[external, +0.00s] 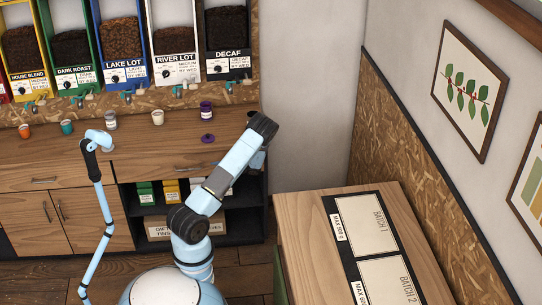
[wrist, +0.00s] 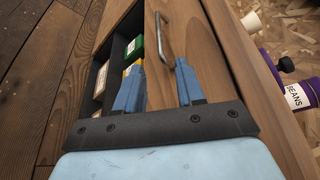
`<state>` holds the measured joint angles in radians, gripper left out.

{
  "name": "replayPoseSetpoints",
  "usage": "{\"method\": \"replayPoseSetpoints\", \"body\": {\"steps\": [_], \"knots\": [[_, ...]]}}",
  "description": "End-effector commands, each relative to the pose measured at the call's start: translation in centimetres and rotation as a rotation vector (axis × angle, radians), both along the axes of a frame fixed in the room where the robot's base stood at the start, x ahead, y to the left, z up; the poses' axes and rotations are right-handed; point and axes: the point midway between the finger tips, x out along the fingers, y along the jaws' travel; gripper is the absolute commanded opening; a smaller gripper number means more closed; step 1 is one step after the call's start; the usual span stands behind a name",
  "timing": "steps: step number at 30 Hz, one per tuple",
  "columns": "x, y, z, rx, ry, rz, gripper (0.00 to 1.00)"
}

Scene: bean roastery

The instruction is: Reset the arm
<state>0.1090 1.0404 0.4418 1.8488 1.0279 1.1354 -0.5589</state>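My arm (external: 230,165) rises from my base in the external view, bends at a dark joint high up, and folds down toward the counter front. My gripper is mostly hidden behind the arm there. In the wrist view my gripper (wrist: 158,82) shows two blue fingers spread apart, with nothing between them but the wooden drawer front behind. A metal drawer handle (wrist: 163,38) is just beyond the fingers; I cannot tell any contact.
Below is an open black shelf with green boxes (external: 146,192) and yellow boxes (external: 171,190). A wooden table (external: 300,215) with batch mats stands at right.

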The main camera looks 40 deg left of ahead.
Motion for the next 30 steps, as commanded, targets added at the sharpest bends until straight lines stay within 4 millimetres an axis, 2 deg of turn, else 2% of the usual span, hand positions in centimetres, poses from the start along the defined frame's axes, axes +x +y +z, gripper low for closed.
{"method": "replayPoseSetpoints", "body": {"steps": [4, 8, 20, 30], "knots": [[0.0, -0.3, 0.8, -0.015, -0.017, 0.010, 0.38], [-0.3, -1.4, 2.7, -0.063, -0.060, 0.035, 0.38], [-2.1, -6.3, 10.6, -0.282, -0.243, 0.119, 0.38], [-4.6, -10.9, 17.2, -0.471, -0.396, 0.146, 0.38]]}}
